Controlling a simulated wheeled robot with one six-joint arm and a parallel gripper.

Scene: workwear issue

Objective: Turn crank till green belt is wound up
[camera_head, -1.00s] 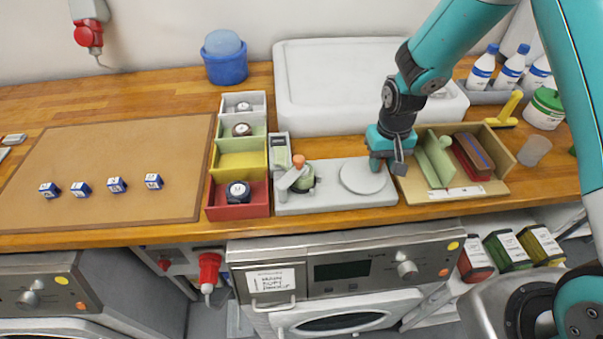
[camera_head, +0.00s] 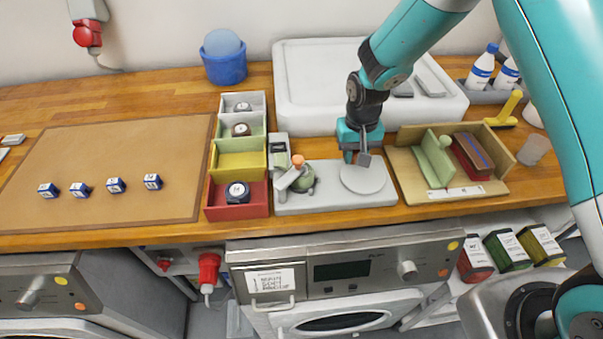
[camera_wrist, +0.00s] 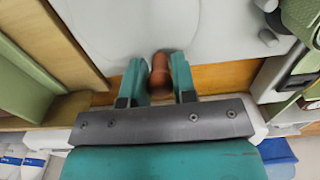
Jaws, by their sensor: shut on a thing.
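A wooden tray (camera_head: 408,188) with green and dark pieces stands right of the plate. Coloured bins (camera_head: 238,210) stand to its left. A white basin (camera_head: 318,85) is behind. A brown mat (camera_head: 110,170) with several small blue-and-white boxes lies farther left.

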